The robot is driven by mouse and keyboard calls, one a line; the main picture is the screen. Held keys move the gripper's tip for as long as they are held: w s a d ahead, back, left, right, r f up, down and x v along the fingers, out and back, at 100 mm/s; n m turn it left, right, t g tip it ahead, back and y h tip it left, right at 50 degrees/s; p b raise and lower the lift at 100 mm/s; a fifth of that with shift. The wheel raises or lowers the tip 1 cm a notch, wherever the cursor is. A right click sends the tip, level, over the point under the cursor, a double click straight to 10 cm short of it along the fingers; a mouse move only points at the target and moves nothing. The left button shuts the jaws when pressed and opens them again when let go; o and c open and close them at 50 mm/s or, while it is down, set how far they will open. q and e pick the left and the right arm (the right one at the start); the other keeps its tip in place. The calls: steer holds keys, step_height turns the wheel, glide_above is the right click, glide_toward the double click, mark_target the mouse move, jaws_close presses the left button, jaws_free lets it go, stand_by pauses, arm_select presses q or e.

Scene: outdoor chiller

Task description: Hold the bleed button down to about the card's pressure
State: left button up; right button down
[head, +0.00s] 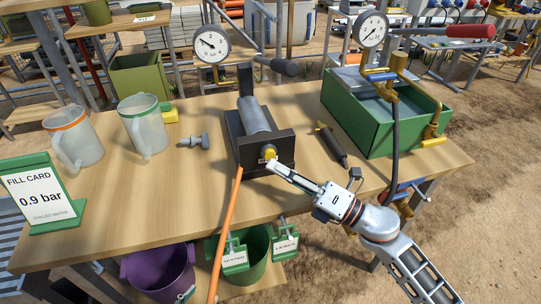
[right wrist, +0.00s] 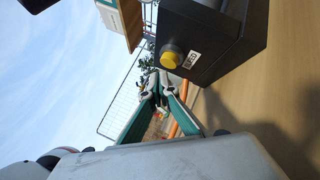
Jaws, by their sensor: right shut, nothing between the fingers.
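The yellow bleed button (head: 270,153) is on the front face of a black block (head: 262,142) holding a grey cylinder. In the right wrist view the button (right wrist: 171,57) stands out beside a "BLEED" label. My right gripper (head: 273,168) is shut and empty, its fingertips just in front of the button. In the right wrist view its tips (right wrist: 155,84) appear close to the button; contact cannot be told. The fill card (head: 38,195) reads 0.9 bar, chilled water. A round gauge (head: 210,44) stands behind the block; its reading is too small to tell. My left gripper is not in view.
A second gauge (head: 373,29) stands above a green box (head: 376,121) at right. A black tool (head: 331,144) lies right of the block. Two jugs (head: 75,138) (head: 144,124) and a grey fitting (head: 195,141) are left. An orange hose (head: 228,230) runs over the front edge.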

steer(key=shift+w, duration=0.15)
steer(key=shift+w+a, duration=0.15)
steer(key=shift+w, duration=0.15)
steer(key=shift+w+a, duration=0.15)
steer(key=shift+w, duration=0.3)
stand_by(2.8)
stand_by(1.4)
steer(key=shift+s+d, duration=0.3)
steer(key=shift+s, duration=0.6)
steer(key=shift+s+d+p, duration=0.15)
steer(key=shift+s+d, duration=0.05)
steer(key=shift+s, duration=0.4)
steer(key=shift+s+d+p, duration=0.15)
steer(key=shift+s+d, duration=0.05)
steer(key=shift+s, duration=0.4)
steer(key=shift+s+d, duration=0.2)
steer(key=shift+s, duration=0.4)
steer(key=shift+s+d, duration=0.15)
steer(key=shift+s, duration=0.4)
